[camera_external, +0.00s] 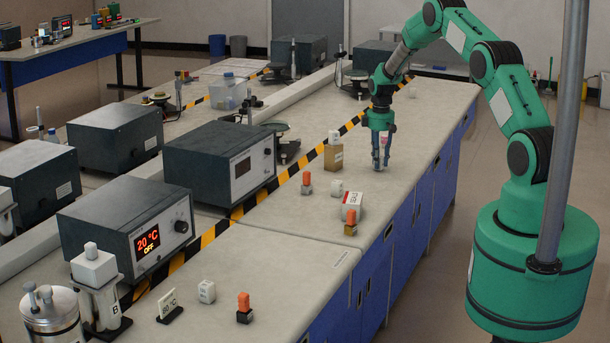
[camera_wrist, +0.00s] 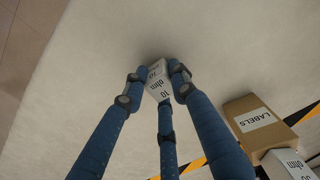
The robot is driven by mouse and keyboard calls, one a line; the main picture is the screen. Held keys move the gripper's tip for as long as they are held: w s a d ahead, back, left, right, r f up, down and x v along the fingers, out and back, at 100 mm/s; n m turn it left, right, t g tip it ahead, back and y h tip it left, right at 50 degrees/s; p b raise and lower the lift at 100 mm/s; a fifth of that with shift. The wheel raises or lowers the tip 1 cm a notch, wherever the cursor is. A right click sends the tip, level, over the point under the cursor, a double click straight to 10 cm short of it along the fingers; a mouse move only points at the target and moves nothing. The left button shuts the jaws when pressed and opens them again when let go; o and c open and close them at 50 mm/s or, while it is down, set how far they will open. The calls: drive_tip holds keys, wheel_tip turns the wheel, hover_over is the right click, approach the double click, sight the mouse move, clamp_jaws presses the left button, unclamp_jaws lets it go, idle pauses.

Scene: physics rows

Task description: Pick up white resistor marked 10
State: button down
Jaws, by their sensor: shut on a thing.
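In the wrist view a white resistor (camera_wrist: 157,82) with dark lettering reading "10 ohm" sits between the blue fingertips of my gripper (camera_wrist: 157,84). The fingers are shut on it, and it looks tilted in that view. In the external view my gripper (camera_external: 381,163) points straight down, with its fingertips at or just above the bench top. The resistor is mostly hidden by the fingers there, and I cannot tell whether it touches the bench.
A brown LABELS box (camera_wrist: 260,122) is nearby; it also shows in the external view (camera_external: 333,158). Another white "ohm" block (camera_wrist: 287,165) is close to it. A white block (camera_external: 337,187), red-and-white box (camera_external: 352,206) and orange-topped piece (camera_external: 350,224) stand nearer.

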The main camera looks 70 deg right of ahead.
wheel_tip(320, 180, up, 3)
drive_tip(key=shift+s+a+r, duration=0.15)
drive_tip(key=shift+r, duration=0.05)
drive_tip(key=s+a, duration=0.3)
drive_tip(key=s+a+p, duration=0.1)
drive_tip(key=s+a, duration=0.3)
drive_tip(key=s+a+r, duration=0.1)
drive_tip(key=s+a, duration=0.3)
drive_tip(key=shift+r+p, duration=0.1)
drive_tip(key=shift+p, duration=0.3)
drive_tip(key=shift+d, duration=0.1)
drive_tip(key=c, duration=0.5)
unclamp_jaws()
drive_tip(key=shift+r, duration=0.1)
wheel_tip(320, 180, up, 12)
drive_tip(key=shift+f, duration=0.1)
idle(0.3)
